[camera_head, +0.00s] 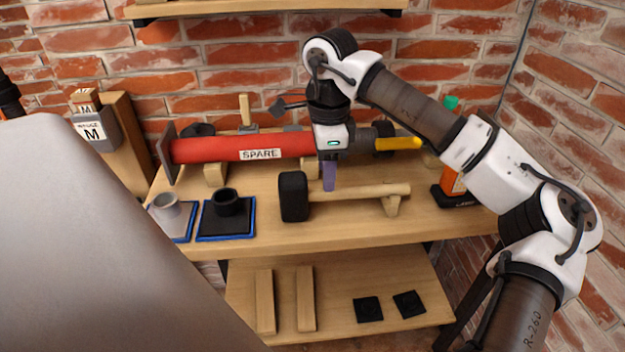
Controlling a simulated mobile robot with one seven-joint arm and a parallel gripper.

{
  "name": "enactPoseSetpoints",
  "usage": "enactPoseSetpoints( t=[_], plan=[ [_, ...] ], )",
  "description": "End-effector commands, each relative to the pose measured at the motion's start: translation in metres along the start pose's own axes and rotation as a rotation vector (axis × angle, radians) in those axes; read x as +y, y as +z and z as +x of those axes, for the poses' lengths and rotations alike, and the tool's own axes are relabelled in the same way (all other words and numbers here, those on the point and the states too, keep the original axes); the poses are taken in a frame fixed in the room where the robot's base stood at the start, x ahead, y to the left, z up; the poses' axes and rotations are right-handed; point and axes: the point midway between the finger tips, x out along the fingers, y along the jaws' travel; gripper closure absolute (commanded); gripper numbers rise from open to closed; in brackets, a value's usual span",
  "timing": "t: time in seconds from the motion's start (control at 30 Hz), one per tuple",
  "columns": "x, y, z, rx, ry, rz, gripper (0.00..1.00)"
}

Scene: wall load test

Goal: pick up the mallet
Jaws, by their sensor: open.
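The mallet has a black block head (293,197) and a light wooden handle (355,192). It lies across the front of the wooden workbench (330,236), head to the left, with a small wooden support (393,204) under the handle's right end. My gripper (329,188) points down at the handle, just right of the head. Its purple fingertips overlap the handle's upper edge in this view. It is open. I cannot tell whether the fingers touch the handle or how they sit around it.
A red tube marked SPARE (225,148) lies on supports behind the mallet. Two cups on blue-edged pads, one grey (165,208) and one black (226,203), stand left. An orange tool (452,183) stands right. A lower shelf (338,288) holds wooden strips and black squares.

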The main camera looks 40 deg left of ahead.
Motion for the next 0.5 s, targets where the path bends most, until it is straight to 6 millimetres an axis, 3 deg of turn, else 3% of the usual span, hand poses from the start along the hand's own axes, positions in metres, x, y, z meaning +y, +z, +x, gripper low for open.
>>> enactPoseSetpoints(
  t=[0.5],
  plan=[
    [-0.002, 0.003, 0.056, -0.004, 0.003, 0.000, 0.53]
  ],
)
